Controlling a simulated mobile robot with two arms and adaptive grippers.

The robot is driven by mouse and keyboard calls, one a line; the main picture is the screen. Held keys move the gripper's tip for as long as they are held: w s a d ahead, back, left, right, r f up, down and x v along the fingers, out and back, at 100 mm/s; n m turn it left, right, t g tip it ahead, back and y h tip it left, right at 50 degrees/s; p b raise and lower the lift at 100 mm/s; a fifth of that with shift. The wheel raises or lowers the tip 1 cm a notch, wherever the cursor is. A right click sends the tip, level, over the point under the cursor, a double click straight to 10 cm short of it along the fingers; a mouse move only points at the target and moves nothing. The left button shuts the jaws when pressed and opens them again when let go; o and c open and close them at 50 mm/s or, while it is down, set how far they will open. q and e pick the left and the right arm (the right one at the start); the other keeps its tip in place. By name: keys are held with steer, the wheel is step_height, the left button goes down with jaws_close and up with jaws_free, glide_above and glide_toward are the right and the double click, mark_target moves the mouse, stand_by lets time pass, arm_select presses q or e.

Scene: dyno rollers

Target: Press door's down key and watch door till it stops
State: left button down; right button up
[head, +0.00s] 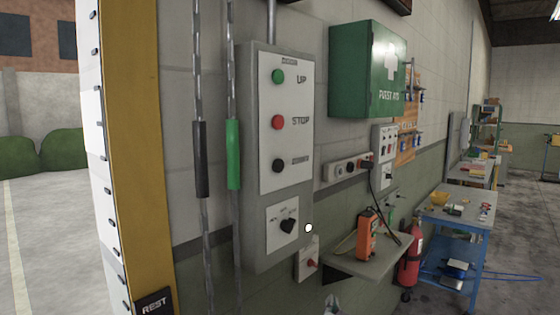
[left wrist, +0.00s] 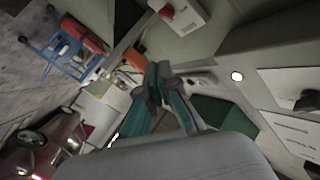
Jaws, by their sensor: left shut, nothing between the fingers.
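The door control box (head: 275,155) hangs on the wall in the head view. It has a green UP button (head: 278,76), a red STOP button (head: 278,122) and a black button (head: 278,165) lowest, its label too blurred to read surely. A black rotary selector (head: 289,226) sits below them. My left gripper (head: 333,303) barely shows at the bottom edge of the head view, below and right of the box, apart from the buttons. In the left wrist view its teal fingers (left wrist: 155,85) are shut and empty. The door panel itself is not clearly visible. My right gripper is out of view.
Two chains with a black grip (head: 201,158) and a green grip (head: 233,153) hang left of the box. A yellow post (head: 135,150) borders the opening. A shelf (head: 375,258) with an orange handset (head: 367,235) and a small red-button box (head: 308,260) lie right.

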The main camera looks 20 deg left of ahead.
mark_target(279, 166)
arm_select(q)
steer(key=s+r+n+t+y, duration=0.1)
steer(key=s+r+n+y, duration=0.1)
steer(key=r, duration=0.9)
steer(key=s+a+r+n+t+y+p, duration=0.1)
steer(key=s+r+n+y, duration=0.1)
steer(key=r, duration=1)
steer(key=s+r+n+t+y+p, duration=0.1)
steer(key=r+y, duration=0.3)
steer(key=r, duration=0.7)
steer(key=shift+s+a+r+n, duration=0.3)
steer(key=shift+s+n, duration=0.5)
steer(key=shift+n, duration=0.1)
steer(key=w+a+p, duration=0.1)
steer(key=a, duration=0.1)
steer(key=w+a, duration=0.1)
steer(key=a, duration=0.2)
steer(key=w+a+p, duration=0.1)
steer(key=a, duration=0.2)
steer(key=shift+a+p, duration=0.15)
steer(key=shift+p, duration=0.15)
